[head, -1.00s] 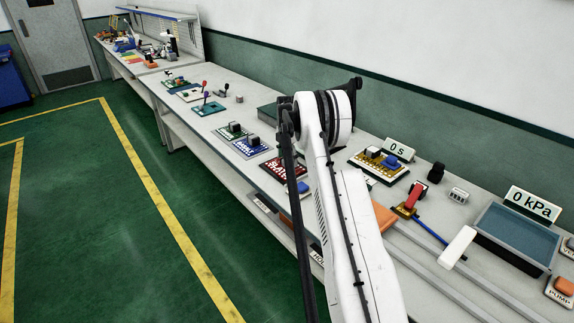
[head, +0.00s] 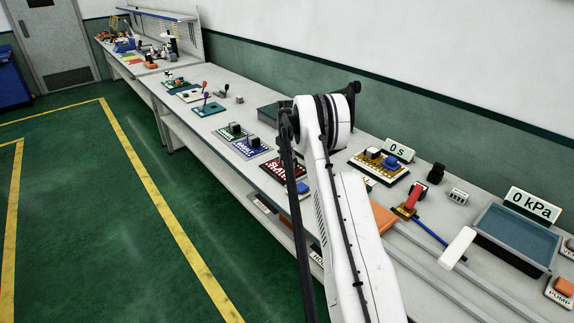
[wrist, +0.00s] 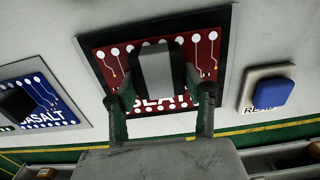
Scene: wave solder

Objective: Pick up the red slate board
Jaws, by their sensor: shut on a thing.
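The red slate board (wrist: 209,54) lies on the bench in the wrist view, with white dots, traces and partly covered white lettering. A dark border shows around it. A grey block (wrist: 156,72) stands up from its middle. My gripper (wrist: 160,80) is shut on this block, one finger at each side. I cannot tell whether the board is clear of the surface. In the head view the red slate board (head: 274,170) is partly behind my arm, and my gripper is hidden there.
The blue basalt board (wrist: 38,102) lies to the left, and a blue button (wrist: 273,94) on a pale base is close on the right. In the head view a green board (head: 229,134) lies beyond the basalt board. A blue tray (head: 515,235) stands at the right.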

